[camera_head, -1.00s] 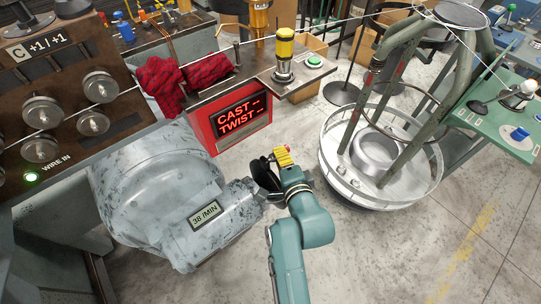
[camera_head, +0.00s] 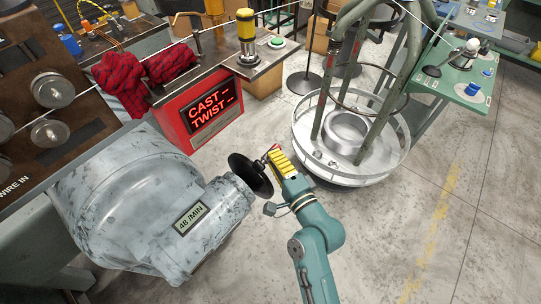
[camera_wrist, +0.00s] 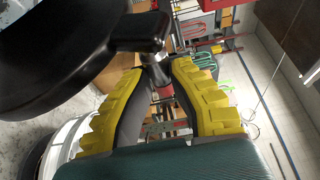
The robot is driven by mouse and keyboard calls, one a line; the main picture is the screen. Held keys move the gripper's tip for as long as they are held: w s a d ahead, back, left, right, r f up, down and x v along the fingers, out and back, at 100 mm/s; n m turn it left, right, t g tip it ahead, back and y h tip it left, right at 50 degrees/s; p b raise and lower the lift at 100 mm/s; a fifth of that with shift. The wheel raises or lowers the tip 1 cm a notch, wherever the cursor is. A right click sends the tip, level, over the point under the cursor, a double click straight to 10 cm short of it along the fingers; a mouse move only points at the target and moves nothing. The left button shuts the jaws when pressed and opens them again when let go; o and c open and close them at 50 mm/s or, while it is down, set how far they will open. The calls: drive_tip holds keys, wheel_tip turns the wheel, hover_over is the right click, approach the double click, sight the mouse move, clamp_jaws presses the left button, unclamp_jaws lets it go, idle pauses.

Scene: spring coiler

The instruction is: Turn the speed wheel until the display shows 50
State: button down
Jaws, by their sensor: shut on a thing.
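The speed wheel (camera_head: 250,176) is a black disc on the end of the grey motor housing (camera_head: 130,205). The display (camera_head: 192,217) on the housing reads 48 /MIN. My gripper (camera_head: 272,158) is at the right side of the wheel, its yellow fingers around the wheel's handle. In the wrist view the black wheel (camera_wrist: 60,60) fills the upper left, and my gripper (camera_wrist: 158,85) is shut on the handle (camera_wrist: 155,70), a metal shaft on a black arm of the wheel. The handle's far end is partly hidden between the fingers.
A red panel (camera_head: 168,114) showing CAST and TWIST stands behind the housing. A round white-rimmed stand (camera_head: 350,174) with green legs is to the right of my gripper. The floor (camera_head: 400,225) at the front right is clear.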

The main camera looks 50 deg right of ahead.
drive_tip(key=shift+s+f, duration=0.15)
drive_tip(key=shift+f, duration=0.65)
drive_tip(key=c, duration=1.3)
unclamp_jaws()
drive_tip(key=o, duration=0.4)
drive_tip(key=shift+r, duration=0.15)
drive_tip(key=shift+o, duration=0.2)
drive_tip(key=shift+r, duration=0.2)
drive_tip(key=v, duration=1.2)
